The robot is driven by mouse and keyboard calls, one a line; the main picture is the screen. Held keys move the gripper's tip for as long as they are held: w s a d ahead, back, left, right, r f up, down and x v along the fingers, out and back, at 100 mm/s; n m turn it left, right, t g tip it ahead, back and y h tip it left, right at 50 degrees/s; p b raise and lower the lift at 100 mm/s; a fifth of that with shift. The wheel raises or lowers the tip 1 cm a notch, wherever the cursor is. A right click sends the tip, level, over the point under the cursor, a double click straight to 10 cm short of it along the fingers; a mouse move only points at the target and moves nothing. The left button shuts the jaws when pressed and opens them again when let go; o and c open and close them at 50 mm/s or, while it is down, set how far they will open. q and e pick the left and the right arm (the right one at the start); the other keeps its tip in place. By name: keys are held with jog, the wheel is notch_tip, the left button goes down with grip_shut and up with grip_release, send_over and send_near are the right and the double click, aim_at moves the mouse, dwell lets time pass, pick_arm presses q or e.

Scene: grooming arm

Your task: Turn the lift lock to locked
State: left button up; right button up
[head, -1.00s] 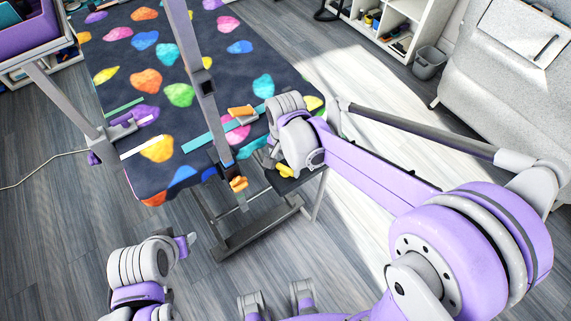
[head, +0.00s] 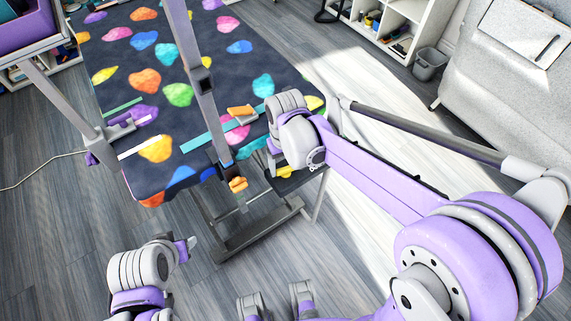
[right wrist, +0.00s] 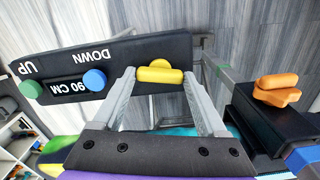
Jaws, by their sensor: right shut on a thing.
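The lift lock looks to be the yellow knob (right wrist: 160,75) on the black control panel (right wrist: 60,62) in the right wrist view. Its bar lies roughly along the panel's length. My right gripper (right wrist: 161,82) is shut on this knob, one finger at each end of the bar. In the head view my right gripper (head: 277,160) is at the table's near right corner, its fingertips mostly hidden. A bit of yellow (head: 285,172) shows beneath it. My left gripper (head: 188,248) is low at the left, away from the table; its jaws are too small to read.
The panel carries a green button (right wrist: 31,89), a blue button (right wrist: 95,79) and a "90 CM" display. An orange knob (right wrist: 277,90) sits on a black clamp beside my right gripper. The grooming table (head: 120,70) has a grey upright post (head: 204,90). Floor is clear in front.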

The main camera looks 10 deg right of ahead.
aim_at(286, 169)
jog(key=shift+n, duration=1.2)
jog(key=o, duration=1.3)
notch_tip(286, 169, up, 11)
jog(key=shift+f+p, duration=0.15)
jog(key=shift+p, duration=0.3)
jog(key=shift+s, duration=0.15)
